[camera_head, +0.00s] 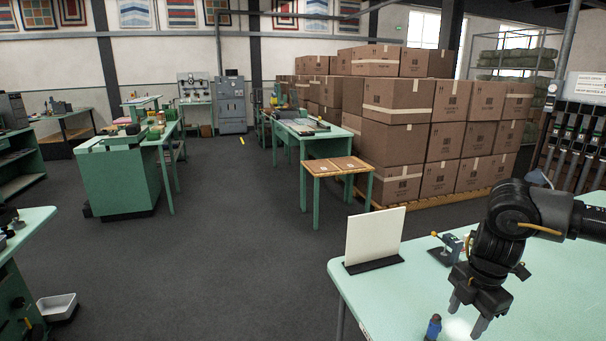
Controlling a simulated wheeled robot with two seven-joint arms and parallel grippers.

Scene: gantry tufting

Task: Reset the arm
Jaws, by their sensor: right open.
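My right arm comes in from the right edge. My right gripper (468,316) points down over the light green table (560,285) at the lower right, with its two fingers apart and nothing seen between them. A small blue and dark object (433,327) stands on the table just left of the fingers, apart from them. My left arm and gripper do not show.
A white panel in a black base (374,238) stands at the table's left edge. A small clamp-like tool (446,248) is behind the gripper. Stacked cartons (395,135) fill the back right. Dark floor (220,250) is open to the left.

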